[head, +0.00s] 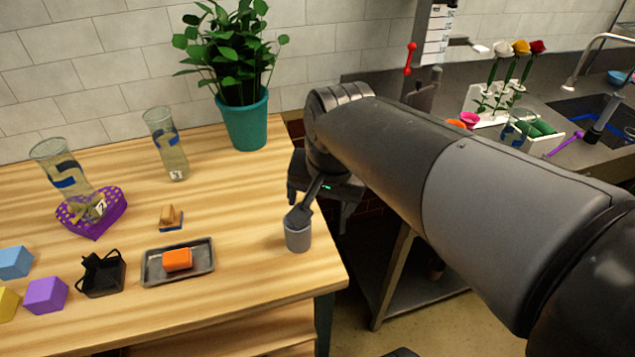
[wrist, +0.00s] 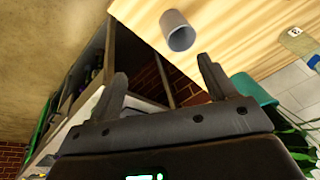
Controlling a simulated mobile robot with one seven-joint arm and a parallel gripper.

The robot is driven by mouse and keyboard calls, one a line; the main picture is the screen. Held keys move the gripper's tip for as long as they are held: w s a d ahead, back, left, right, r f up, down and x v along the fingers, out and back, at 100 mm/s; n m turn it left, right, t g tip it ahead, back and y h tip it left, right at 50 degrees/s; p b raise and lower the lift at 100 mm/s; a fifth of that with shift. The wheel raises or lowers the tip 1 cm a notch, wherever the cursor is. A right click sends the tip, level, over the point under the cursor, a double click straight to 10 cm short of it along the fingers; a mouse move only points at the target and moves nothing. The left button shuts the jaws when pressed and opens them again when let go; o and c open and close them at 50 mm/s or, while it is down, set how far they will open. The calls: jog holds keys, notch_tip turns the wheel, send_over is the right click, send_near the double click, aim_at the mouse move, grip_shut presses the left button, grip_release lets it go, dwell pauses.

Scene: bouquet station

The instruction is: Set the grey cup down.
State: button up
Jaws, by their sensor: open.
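The grey cup (head: 298,237) stands upright on the wooden table near its right edge in the head view. In the wrist view the cup (wrist: 177,31) shows on the wood beyond the fingertips, with a gap between it and them. My gripper (wrist: 165,72) is open and nothing is between its fingers. In the head view my gripper (head: 302,208) is just above and behind the cup, and a finger overlaps the cup's top edge. The head view alone does not show whether they touch.
Left of the cup are a metal tray (head: 150,267) with an orange block (head: 177,260), a black basket (head: 103,274) and a purple heart-shaped box (head: 112,217). Glass vases (head: 166,145) and a teal-potted plant (head: 245,122) stand behind. The table's right edge (head: 335,262) is close to the cup.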

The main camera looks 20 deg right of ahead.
jog(key=shift+s+d+n+t, duration=0.2)
jog(key=shift+s+n+t, duration=0.15)
jog(key=shift+s+n, duration=0.55)
jog(key=shift+s+d+n+t, duration=0.25)
jog(key=shift+s+n+t, duration=0.15)
jog(key=shift+s+n, duration=0.5)
jog(key=shift+s+d+n+t, duration=0.2)
jog(key=shift+s+n+t, duration=0.15)
jog(key=shift+s+n, duration=0.55)
